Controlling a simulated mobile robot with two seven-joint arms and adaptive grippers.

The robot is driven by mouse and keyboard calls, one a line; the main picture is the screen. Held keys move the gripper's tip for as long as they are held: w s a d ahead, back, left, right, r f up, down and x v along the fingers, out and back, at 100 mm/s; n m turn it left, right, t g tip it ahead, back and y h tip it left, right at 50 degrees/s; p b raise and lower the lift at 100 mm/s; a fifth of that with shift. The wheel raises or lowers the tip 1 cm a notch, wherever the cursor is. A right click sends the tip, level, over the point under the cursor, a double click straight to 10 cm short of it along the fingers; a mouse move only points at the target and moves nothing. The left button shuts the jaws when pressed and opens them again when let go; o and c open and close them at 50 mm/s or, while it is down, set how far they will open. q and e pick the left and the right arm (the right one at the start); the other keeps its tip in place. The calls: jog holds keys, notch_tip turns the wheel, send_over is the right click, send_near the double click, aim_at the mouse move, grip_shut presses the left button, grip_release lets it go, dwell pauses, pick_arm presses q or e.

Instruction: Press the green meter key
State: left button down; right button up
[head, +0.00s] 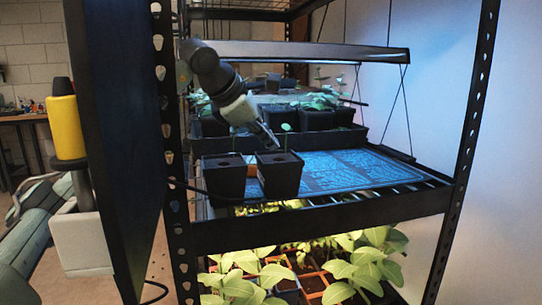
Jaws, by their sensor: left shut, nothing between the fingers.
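I cannot make out a green meter key or a meter in the head view. My left gripper (268,140) reaches into the rack from the upper left, pointing down and to the right. Its fingers are shut and empty. The fingertips are just above or behind the right black pot (280,178); I cannot tell whether they touch anything. The left black pot (224,182) stands beside it. A small seedling rises by the right pot. What lies behind the two pots is hidden. My right gripper is not in view.
A blue-lit patterned mat (350,172) lies on the middle shelf, mostly clear at right. Potted seedlings stand in a black tray (318,137) behind. A lamp bar (310,51) hangs above. Rack posts (466,125) flank the shelf. A yellow cylinder (67,127) stands at left.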

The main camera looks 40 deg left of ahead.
pick_arm(q)
notch_tip(320, 180, up, 3)
jog(key=shift+p, duration=0.95)
jog(key=shift+r, duration=1.15)
